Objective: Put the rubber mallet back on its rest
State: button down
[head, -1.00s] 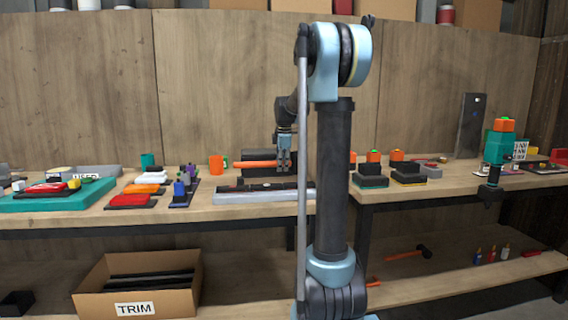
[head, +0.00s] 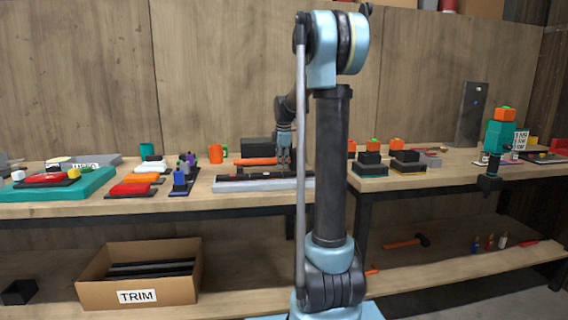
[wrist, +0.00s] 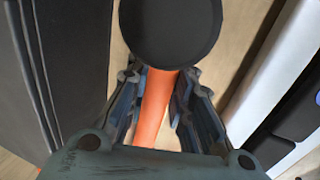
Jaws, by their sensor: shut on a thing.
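The rubber mallet has an orange handle (head: 255,161) and a black head, which shows as a round black face (wrist: 170,28) in the wrist view. My gripper (head: 284,162) is shut on the handle (wrist: 153,112), close below the head in the wrist view. In the head view the handle is level and points left, in front of a black block (head: 258,146) and behind a long grey base with black strips (head: 232,185). The mallet head is hidden behind my arm in the head view. I cannot tell which thing is the rest, or whether the mallet touches anything.
An orange cup (head: 216,153) stands left of the handle. Dark and coloured parts (head: 135,189) lie further left on the bench. A TRIM box (head: 140,295) and another orange-handled tool (head: 405,242) lie on the lower shelf.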

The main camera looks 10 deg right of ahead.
jog(key=shift+f, duration=0.2)
dwell(0.4)
jog(key=c, duration=1.3)
grip_release()
